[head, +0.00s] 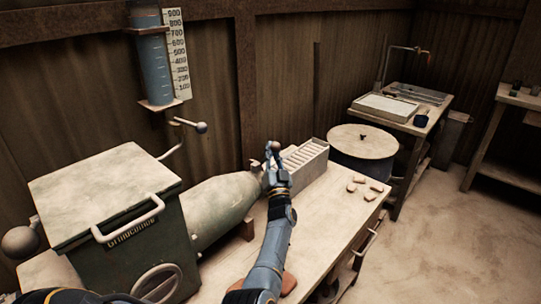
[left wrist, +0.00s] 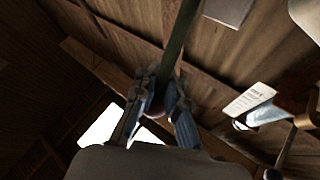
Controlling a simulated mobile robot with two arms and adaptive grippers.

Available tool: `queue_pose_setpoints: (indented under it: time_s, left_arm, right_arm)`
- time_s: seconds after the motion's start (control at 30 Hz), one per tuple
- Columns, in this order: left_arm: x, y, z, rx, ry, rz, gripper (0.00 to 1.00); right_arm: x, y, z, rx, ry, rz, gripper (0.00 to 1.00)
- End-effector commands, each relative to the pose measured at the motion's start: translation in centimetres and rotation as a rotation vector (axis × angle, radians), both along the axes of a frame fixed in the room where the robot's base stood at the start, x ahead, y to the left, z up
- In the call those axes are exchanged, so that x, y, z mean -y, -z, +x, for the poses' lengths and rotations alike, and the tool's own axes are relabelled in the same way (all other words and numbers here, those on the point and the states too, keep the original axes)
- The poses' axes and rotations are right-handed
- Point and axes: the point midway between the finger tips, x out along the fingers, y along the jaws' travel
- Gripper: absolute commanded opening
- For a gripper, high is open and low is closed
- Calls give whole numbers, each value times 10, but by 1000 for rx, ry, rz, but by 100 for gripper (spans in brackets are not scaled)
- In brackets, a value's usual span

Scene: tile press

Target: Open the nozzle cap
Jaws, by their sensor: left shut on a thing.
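The green press (head: 130,215) stands at the left, and its tapered nozzle (head: 222,200) points right along the bench. The nozzle's front end and its cap are mostly hidden behind my left gripper (head: 274,158). A small ball knob (head: 273,146) shows at the fingertips. In the left wrist view, the fingers of my left gripper (left wrist: 158,98) close from both sides around a reddish-brown ball knob (left wrist: 154,109) on a long dark green rod (left wrist: 178,40). My left gripper is shut on this knob. My right gripper is not in view.
A grey slotted rack (head: 305,158) stands just right of my left gripper. Several small tiles (head: 358,186) lie on the bench (head: 325,205). A round-lidded barrel (head: 362,140) stands behind the bench's far end. A water gauge (head: 150,60) and a crank (head: 190,124) are on the wall side.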

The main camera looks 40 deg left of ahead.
Motion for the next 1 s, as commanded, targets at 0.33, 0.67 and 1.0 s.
queue_pose_setpoints:
  time_s: [0.33, 0.67, 1.0]
  left_arm:
    - [1, -3, 0, 4, 0, 9, 0]
    - [1, -1, 0, 2, 0, 5, 33]
    - [17, 12, -14, -1, 2, 2, 33]
  right_arm:
    - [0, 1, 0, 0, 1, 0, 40]
    - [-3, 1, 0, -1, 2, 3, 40]
    - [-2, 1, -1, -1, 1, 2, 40]
